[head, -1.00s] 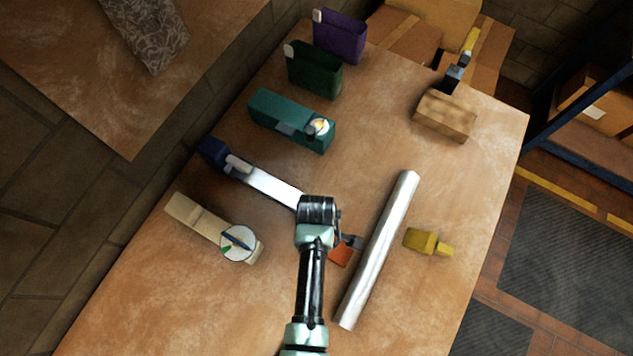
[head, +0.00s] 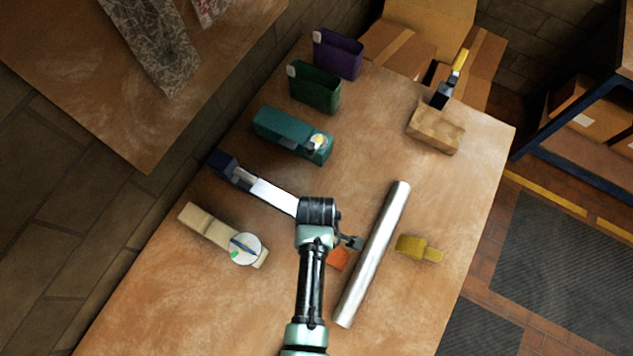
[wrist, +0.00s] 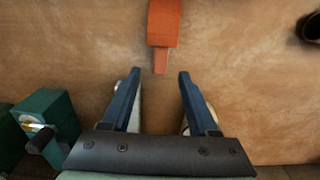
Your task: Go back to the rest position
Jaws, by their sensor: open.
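My arm reaches up from the bottom of the head view and bends left over the table (head: 140,310). My gripper (head: 222,163) appears to be the dark blue end near the table's left edge, and its fingers are too small to judge there. In the wrist view my gripper (wrist: 157,78) has two blue fingers spread apart with bare table between them. An orange piece (wrist: 164,22) with a narrow stub lies beyond the fingertips, not touching them. Orange also shows beside my arm in the head view (head: 338,260).
A teal box (head: 293,135) with a knob and a wooden block with a white dial (head: 244,249) flank my gripper.

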